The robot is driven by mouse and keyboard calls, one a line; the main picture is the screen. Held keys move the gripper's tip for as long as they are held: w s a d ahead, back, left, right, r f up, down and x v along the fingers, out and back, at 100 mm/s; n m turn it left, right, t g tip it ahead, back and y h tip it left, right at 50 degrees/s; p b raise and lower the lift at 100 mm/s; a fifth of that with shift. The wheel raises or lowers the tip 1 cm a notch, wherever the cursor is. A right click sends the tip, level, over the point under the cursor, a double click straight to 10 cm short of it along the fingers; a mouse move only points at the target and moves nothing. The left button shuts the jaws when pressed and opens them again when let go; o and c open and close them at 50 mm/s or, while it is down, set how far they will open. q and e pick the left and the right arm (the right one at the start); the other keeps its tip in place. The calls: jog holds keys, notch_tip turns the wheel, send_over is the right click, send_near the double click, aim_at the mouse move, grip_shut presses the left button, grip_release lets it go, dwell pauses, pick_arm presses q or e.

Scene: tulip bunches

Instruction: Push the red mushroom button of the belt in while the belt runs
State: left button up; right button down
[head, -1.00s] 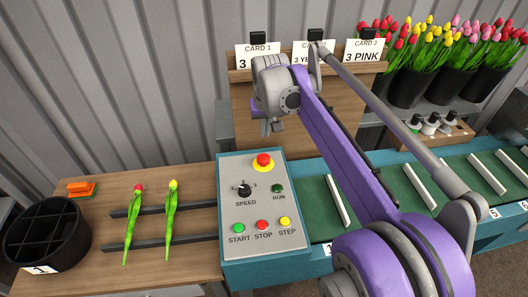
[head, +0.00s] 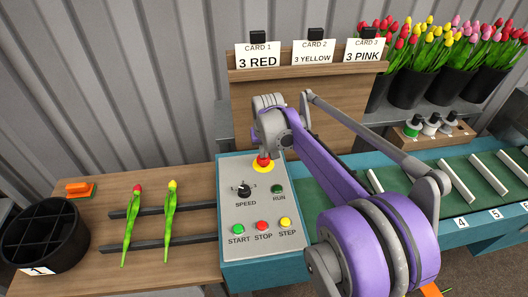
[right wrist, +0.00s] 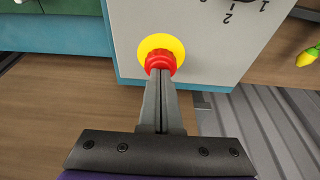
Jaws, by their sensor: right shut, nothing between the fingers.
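The red mushroom button (head: 263,161) stands on a yellow ring (head: 263,170) at the top of the grey control panel (head: 233,213). My right gripper (head: 265,150) is at the button, its fingers shut and empty. In the right wrist view the shut fingertips (right wrist: 160,74) overlap the near edge of the red button (right wrist: 160,62); I cannot tell whether it is pressed in. The green belt (head: 310,192) with white slats runs right from the panel, partly hidden by my right arm. My left gripper is not in view.
The panel also carries a speed knob (head: 244,190), a dark green RUN lamp (head: 277,189) and START, STOP and STEP buttons. Two tulips (head: 131,225) lie across rails at left, beside a black divided bin (head: 45,235). A wooden card board (head: 245,110) stands behind.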

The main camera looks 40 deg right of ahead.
notch_tip(320, 180, down, 2)
jog(key=shift+s+f+b, duration=0.1)
jog(key=shift+b, duration=0.45)
jog(key=shift+s+a, duration=0.25)
jog(key=shift+s, duration=0.05)
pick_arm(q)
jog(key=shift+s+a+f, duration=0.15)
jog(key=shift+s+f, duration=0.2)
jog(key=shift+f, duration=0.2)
pick_arm(e)
jog(key=shift+w, duration=0.1)
jog(key=r+p, duration=0.2)
jog(key=r, duration=0.1)
jog(key=r+p, duration=0.1)
jog(key=r, duration=0.1)
jog(key=shift+w+d+p, duration=0.2)
jog(key=shift+w+p, duration=0.15)
jog(key=shift+p, duration=0.05)
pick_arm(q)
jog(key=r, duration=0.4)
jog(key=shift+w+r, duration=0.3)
pick_arm(e)
jog(key=v, duration=1)
jog(key=shift+s, duration=0.2)
jog(key=shift+r, duration=0.1)
